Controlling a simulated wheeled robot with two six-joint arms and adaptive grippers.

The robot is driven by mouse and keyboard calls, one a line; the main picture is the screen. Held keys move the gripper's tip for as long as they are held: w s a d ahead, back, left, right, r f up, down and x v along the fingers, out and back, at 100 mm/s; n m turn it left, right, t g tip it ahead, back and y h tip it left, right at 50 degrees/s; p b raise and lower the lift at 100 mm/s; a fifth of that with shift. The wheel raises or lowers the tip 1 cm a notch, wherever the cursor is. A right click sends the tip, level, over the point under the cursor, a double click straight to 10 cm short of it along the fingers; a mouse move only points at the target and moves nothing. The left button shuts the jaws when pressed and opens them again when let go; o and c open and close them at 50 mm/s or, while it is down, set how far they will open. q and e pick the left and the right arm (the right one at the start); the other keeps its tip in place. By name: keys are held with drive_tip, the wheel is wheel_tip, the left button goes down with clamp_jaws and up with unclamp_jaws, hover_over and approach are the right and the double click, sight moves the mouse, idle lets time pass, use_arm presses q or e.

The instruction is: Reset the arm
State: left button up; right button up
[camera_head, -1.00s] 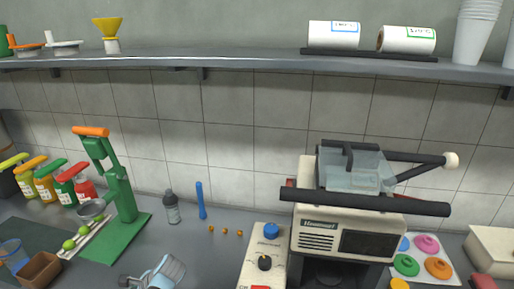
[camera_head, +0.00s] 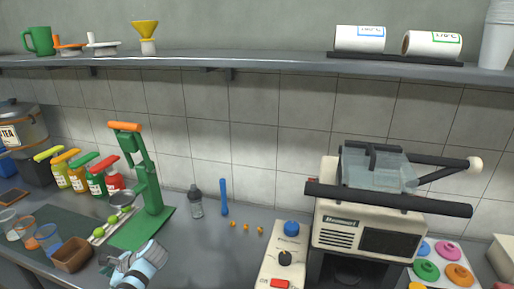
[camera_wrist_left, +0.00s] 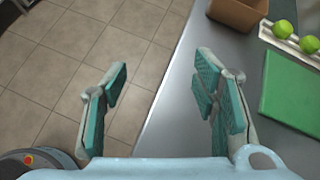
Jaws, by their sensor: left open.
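My left gripper (camera_head: 133,262) shows at the bottom left of the head view, by the counter's front and right of the brown box. In the left wrist view its teal-padded fingers (camera_wrist_left: 160,92) are wide apart with nothing between them, over the counter's edge and the floor. The brown box (camera_wrist_left: 238,12) and the green press base (camera_wrist_left: 290,92) lie to the right of the fingers there. My right gripper is not in view.
A green hand press (camera_head: 150,190) stands behind the gripper, with limes (camera_head: 105,227) on a pale tray beside it. Clear cups (camera_head: 47,238) stand at left. The cream press machine (camera_head: 365,215) and its control box (camera_head: 284,258) stand at right. Tiled floor (camera_wrist_left: 85,55) is clear.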

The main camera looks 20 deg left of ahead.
use_arm(q)
drive_tip(key=s+a+r+n+g+y, duration=0.1)
drive_tip(key=s+a+r+y, duration=0.15)
drive_tip(key=a+r, duration=0.6)
drive_tip(key=s+a+r+n+g+y, duration=0.15)
drive_tip(key=s+a+r, duration=0.25)
drive_tip(key=a+r, duration=0.45)
wheel_tip(320, 180, down, 12)
drive_tip(key=s+a+t, duration=0.2)
drive_tip(key=a+t, duration=0.1)
drive_tip(key=t, duration=0.2)
drive_tip(key=s+f+n+t+h, duration=0.4)
drive_tip(key=s+f+n, duration=0.1)
drive_tip(key=s+f, duration=0.7)
drive_tip(key=s+d+f+n+g+h, duration=0.1)
drive_tip(key=s+d+f+h, duration=0.1)
drive_tip(key=d+f, duration=0.85)
drive_tip(key=s+d+f+n+h, duration=0.1)
drive_tip(key=s+d+f+h, duration=0.1)
drive_tip(key=d+f, duration=0.85)
drive_tip(key=s+d+f+n+h, duration=0.1)
drive_tip(key=d+f+h, duration=0.1)
drive_tip(key=d, duration=1.3)
drive_tip(key=s+d+f+n+h, duration=0.1)
drive_tip(key=d+f+h, duration=0.2)
drive_tip(key=d, duration=1.3)
wheel_tip(320, 180, down, 2)
drive_tip(key=shift+s+f, duration=0.1)
drive_tip(key=shift+s, duration=0.05)
